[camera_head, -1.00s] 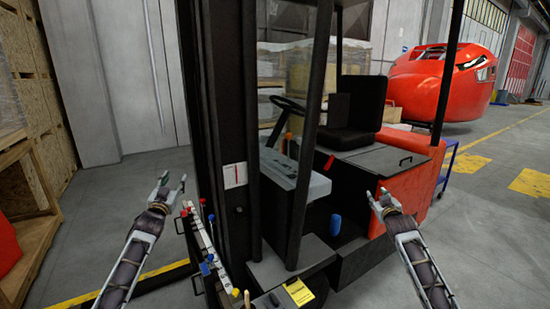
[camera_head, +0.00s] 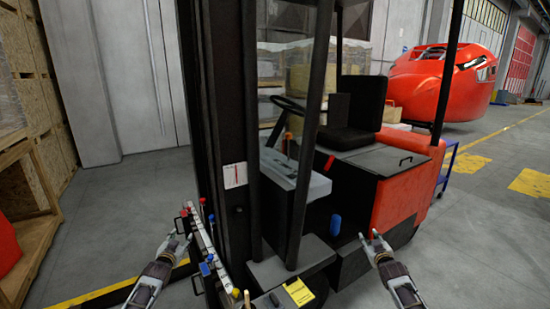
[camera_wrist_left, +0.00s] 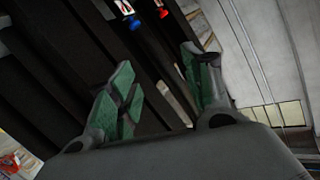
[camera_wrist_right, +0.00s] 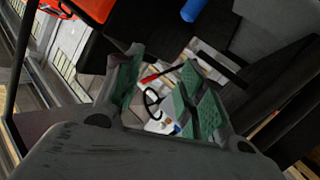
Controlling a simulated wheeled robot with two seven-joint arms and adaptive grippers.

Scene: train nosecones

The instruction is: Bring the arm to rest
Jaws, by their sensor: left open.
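My left gripper (camera_head: 178,238) is in the lower left of the head view, beside the forklift's lever panel. It is open and empty; its green-padded fingers (camera_wrist_left: 160,95) stand apart in the left wrist view. My right gripper (camera_head: 369,238) is at the lower right of the head view, in front of the forklift's body. Its fingers (camera_wrist_right: 160,85) stand apart with nothing between them in the right wrist view. Both forearms come up from the bottom edge of the head view.
A black and red forklift (camera_head: 350,200) fills the middle, very close. Its lever panel (camera_head: 208,250) has red and blue knobs. A wooden shelf (camera_head: 45,225) stands at left. A red train nosecone (camera_head: 435,85) is at the back right. The floor at right is free.

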